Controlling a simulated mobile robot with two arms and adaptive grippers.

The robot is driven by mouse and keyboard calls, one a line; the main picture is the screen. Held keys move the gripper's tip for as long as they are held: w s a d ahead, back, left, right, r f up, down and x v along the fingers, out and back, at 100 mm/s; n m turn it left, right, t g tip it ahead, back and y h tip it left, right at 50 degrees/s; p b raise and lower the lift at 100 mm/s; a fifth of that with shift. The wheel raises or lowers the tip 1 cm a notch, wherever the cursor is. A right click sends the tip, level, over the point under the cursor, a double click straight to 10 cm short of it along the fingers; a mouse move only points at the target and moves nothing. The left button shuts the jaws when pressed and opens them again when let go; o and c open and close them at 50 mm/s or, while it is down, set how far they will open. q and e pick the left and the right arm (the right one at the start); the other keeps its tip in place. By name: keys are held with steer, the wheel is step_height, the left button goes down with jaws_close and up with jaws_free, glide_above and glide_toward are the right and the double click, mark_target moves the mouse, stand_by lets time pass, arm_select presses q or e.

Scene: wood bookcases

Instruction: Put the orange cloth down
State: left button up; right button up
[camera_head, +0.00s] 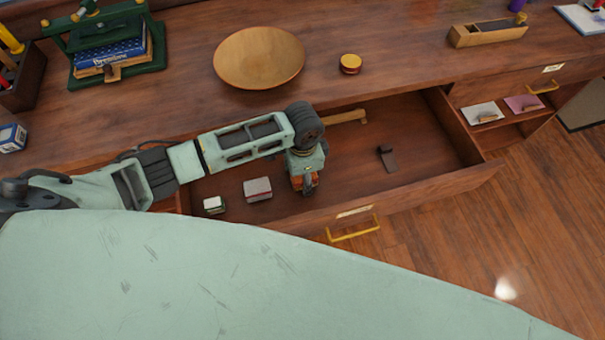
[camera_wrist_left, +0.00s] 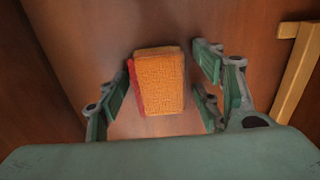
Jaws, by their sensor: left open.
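The orange cloth (camera_wrist_left: 161,82) is a small folded block with a red side. In the left wrist view it lies on the wooden drawer floor between my left gripper's spread fingers (camera_wrist_left: 160,95), with gaps on both sides. In the head view my left gripper (camera_head: 308,188) reaches down into the open drawer (camera_head: 425,120). A little of the orange cloth (camera_head: 296,181) shows beside its fingers; the rest is hidden behind the gripper. My right gripper does not show in either view.
In the drawer lie a grey-and-red box (camera_head: 257,189), a small white-and-green box (camera_head: 214,205), a dark clip-like piece (camera_head: 387,158) and a wooden stick (camera_head: 345,117). A wooden bowl (camera_head: 259,57) and a yellow-topped tin (camera_head: 350,64) stand on the desktop.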

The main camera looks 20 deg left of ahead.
arm_select(q)
steer(key=shift+r, duration=0.1)
step_height(320, 180, up, 12)
steer(key=shift+p, duration=0.4)
steer(key=shift+r, duration=0.1)
